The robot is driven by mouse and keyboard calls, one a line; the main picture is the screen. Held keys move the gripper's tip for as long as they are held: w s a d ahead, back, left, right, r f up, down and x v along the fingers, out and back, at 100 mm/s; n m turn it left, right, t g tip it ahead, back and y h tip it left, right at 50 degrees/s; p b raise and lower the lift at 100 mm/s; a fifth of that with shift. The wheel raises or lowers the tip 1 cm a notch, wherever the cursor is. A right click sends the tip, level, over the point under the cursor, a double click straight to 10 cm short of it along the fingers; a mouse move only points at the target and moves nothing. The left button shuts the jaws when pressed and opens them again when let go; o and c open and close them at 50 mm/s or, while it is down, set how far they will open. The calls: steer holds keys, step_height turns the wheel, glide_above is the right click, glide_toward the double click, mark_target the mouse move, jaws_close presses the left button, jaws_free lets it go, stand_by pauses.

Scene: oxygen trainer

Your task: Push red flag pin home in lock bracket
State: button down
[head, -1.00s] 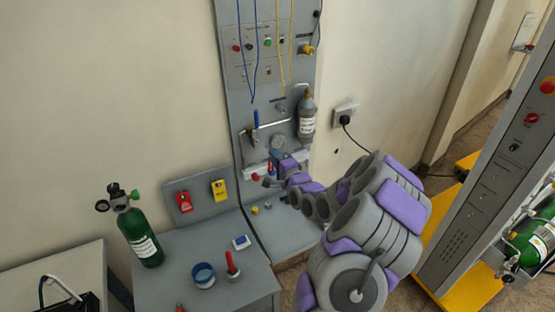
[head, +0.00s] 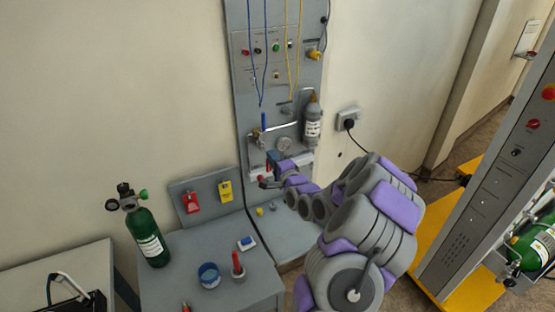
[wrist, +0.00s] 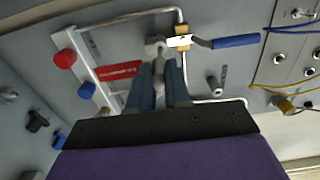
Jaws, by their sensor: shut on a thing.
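My gripper (wrist: 157,88) is at the wall panel, its two blue-grey fingers closed around a grey stem-like part. The red flag (wrist: 120,70) of the pin lies just left of the fingers, with unreadable lettering. The pin's shaft is hidden between the fingers, so its depth cannot be told. The grey lock bracket (wrist: 155,47) is just beyond the fingertips, beside a valve lever with a blue handle (wrist: 235,42). In the head view my gripper (head: 272,162) is at the lower panel, largely covering that spot.
A red knob (wrist: 66,58) and a blue knob (wrist: 86,88) sit left of the fingers. A grey bottle (head: 313,122) hangs right of the gripper. A green cylinder (head: 148,238), blue cup (head: 208,275) and red-handled tool (head: 237,265) stand on the bench, clear of the arm.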

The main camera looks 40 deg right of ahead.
steer(key=shift+w+r, duration=0.1)
steer(key=shift+w, duration=0.05)
steer(key=shift+a, duration=0.3)
steer(key=shift+s+d+f, duration=0.2)
steer(key=shift+s+d, duration=0.1)
steer(key=shift+d, duration=0.45)
stand_by(1.4)
steer(key=shift+w+a+p, duration=0.15)
steer(key=shift+p, duration=0.15)
stand_by(0.5)
